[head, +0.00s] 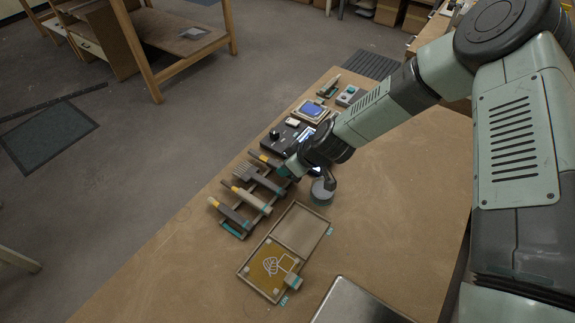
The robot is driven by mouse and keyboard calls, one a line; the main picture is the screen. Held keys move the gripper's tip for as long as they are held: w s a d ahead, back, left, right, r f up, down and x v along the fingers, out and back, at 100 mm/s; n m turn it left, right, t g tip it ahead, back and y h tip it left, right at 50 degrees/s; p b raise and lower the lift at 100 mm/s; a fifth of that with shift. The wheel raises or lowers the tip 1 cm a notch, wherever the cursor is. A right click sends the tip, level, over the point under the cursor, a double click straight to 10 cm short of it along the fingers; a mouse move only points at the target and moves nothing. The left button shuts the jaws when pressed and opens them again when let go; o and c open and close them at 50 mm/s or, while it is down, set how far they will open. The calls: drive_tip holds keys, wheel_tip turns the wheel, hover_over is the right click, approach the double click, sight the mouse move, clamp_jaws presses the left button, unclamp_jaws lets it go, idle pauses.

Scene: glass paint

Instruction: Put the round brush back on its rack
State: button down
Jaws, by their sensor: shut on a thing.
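My gripper (287,171) is at the far end of the rack (233,231), with its wrist coming in from the right. It is shut on a dark-handled brush with a yellowish end (265,160), which seems to be the round brush. This brush is at the rack's far end; I cannot tell whether it touches the rack. Several other tools lie side by side across the rack: a wide comb-like brush (257,177), a pale-handled tool (246,197) and a dark-handled one (229,212). The fingertips are small and partly hidden by the wrist.
A small round grey container (322,191) stands just right of the gripper. An open wooden case with a yellow panel (262,271) lies in front of the rack. A metal tray (355,304) is at the near edge. Black equipment (283,136) stands behind. The table's right side is clear.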

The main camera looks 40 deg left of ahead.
drive_tip(key=shift+f, duration=0.25)
idle(0.5)
drive_tip(key=c, duration=0.9)
unclamp_jaws()
drive_tip(key=v, duration=1)
drive_tip(key=shift+d+r, duration=0.25)
drive_tip(key=shift+r, duration=0.05)
